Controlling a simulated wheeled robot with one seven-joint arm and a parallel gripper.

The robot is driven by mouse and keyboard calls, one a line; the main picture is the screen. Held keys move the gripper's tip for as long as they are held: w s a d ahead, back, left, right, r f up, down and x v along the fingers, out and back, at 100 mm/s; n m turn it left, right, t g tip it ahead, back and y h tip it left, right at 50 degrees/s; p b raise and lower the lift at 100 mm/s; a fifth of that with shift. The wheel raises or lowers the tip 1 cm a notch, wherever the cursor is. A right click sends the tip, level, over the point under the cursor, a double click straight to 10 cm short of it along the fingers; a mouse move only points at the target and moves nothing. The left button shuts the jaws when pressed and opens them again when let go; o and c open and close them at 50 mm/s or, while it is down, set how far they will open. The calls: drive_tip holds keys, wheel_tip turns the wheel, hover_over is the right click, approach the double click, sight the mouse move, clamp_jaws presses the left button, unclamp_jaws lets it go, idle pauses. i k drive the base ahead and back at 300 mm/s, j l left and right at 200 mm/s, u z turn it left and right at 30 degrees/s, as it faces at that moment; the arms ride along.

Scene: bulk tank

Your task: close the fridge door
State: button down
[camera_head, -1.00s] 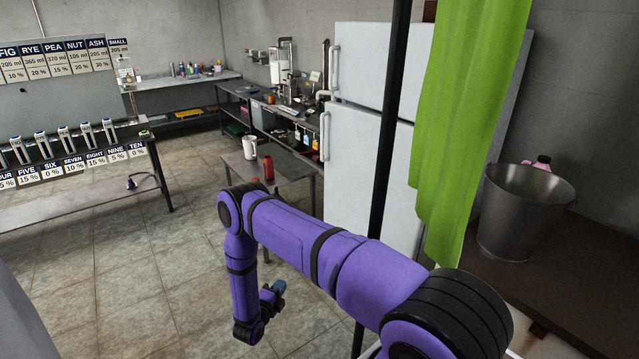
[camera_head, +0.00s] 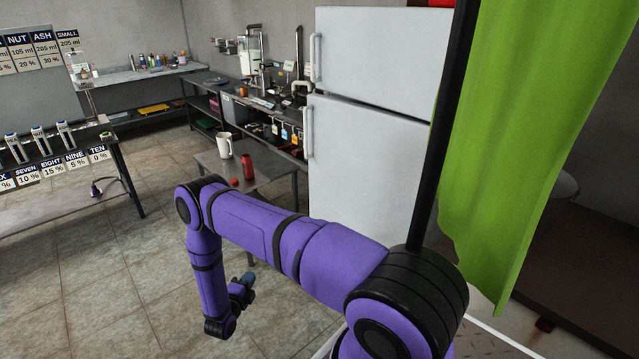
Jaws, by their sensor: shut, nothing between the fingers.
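The white fridge stands right of centre, with an upper door (camera_head: 385,55) and a taller lower door (camera_head: 365,165). Each door has an upright handle on its left edge. Both fronts look nearly flush; I cannot tell whether either stands slightly ajar. The fridge's right part is hidden behind a black post and a green curtain, and its lower part behind my purple arm. My gripper (camera_head: 247,279) hangs low at the arm's far end, left of the fridge and apart from it. It is small in view, shut and empty.
The green curtain (camera_head: 540,130) and black post (camera_head: 447,130) stand close on the right. A small table (camera_head: 215,165) with a white jug (camera_head: 224,146) and red bottle (camera_head: 248,167) stands left of the fridge.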

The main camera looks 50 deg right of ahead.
sight(365, 164)
drive_tip(key=i+l+z, duration=0.2)
drive_tip(key=i+z, duration=0.25)
drive_tip(key=i, duration=0.2)
drive_tip(key=i+z, duration=0.4)
drive_tip(key=i, duration=0.25)
